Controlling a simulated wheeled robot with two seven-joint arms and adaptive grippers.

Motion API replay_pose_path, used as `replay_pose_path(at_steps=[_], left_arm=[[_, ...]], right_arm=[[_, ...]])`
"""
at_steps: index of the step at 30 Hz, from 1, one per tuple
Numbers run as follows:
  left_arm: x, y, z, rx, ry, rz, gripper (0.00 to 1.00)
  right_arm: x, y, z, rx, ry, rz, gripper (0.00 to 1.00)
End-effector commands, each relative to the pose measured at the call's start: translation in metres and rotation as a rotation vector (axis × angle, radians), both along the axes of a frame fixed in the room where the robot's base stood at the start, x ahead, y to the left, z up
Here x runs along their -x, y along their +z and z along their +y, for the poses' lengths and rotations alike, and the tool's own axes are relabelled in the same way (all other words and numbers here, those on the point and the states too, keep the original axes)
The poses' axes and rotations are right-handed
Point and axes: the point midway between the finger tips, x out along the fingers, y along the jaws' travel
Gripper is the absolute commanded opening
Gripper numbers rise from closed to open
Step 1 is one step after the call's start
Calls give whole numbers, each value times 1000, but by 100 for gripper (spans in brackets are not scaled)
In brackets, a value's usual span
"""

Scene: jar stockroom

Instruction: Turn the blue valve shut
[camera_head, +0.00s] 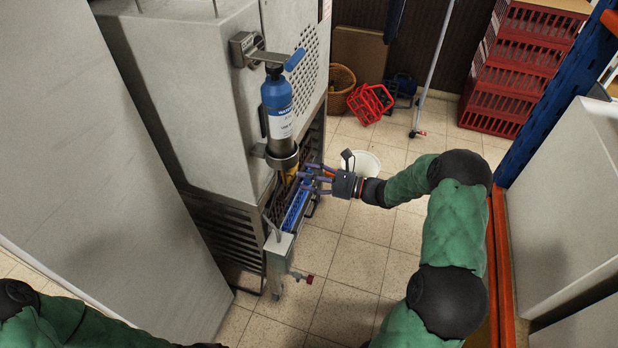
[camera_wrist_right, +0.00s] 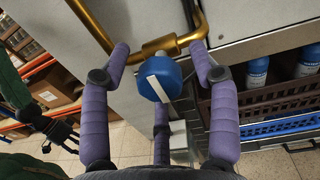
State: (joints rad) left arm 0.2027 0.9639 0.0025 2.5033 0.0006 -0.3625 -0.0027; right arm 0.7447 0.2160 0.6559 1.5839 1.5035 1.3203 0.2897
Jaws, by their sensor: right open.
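The blue valve (camera_wrist_right: 158,78) is a faceted blue knob with a white bar across its face, on a bent brass pipe (camera_wrist_right: 185,40). In the right wrist view it sits between the purple fingers of my right gripper (camera_wrist_right: 160,60), which is open around it; I see no clear contact. The white bar is tilted across the pipe's line. In the head view my right gripper (camera_head: 304,179) reaches left to the machine's side, and the valve is hidden or too small to make out. My left gripper (camera_wrist_right: 60,130) shows dark at the left of the wrist view; its jaw state is unclear.
A blue bottle (camera_head: 277,95) hangs on the steel machine (camera_head: 200,100) above my right gripper. A blue crate (camera_head: 297,205) is just below it. A white bucket (camera_head: 365,163), red basket (camera_head: 370,103) and wicker basket (camera_head: 341,85) stand behind. Tiled floor (camera_head: 355,260) is clear in front.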

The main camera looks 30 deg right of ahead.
Motion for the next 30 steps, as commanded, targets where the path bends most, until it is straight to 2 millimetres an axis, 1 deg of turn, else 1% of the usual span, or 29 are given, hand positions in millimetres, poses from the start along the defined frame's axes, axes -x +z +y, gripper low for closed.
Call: replay_pose_path(at_steps=[8, 9, 11, 12, 14, 23, 26, 30], left_arm=[[0, 0, 0, 0, 0, 0, 40], [0, 0, 0, 0, 0, 0, 40], [0, 0, 0, 0, 0, 0, 40], [0, 0, 0, 0, 0, 0, 40], [0, 0, 0, 0, 0, 0, 40], [0, 4, 0, 0, 0, 0, 40], [0, 10, 0, 0, 0, 0, 40], [0, 24, 0, 0, 0, 0, 40]], right_arm=[[-1, 0, 1, 0, 0, 0, 61], [-1, 0, 1, 0, 0, 0, 50], [-1, 0, 1, 0, 0, 0, 33], [-1, 0, 1, 0, 0, 0, 22], [-1, 0, 1, 0, 0, 0, 5], [-1, 2, 1, -13, 0, 9, 4], [-1, 3, 0, -36, 0, 29, 4], [-1, 5, 0, -91, 0, 76, 4]])
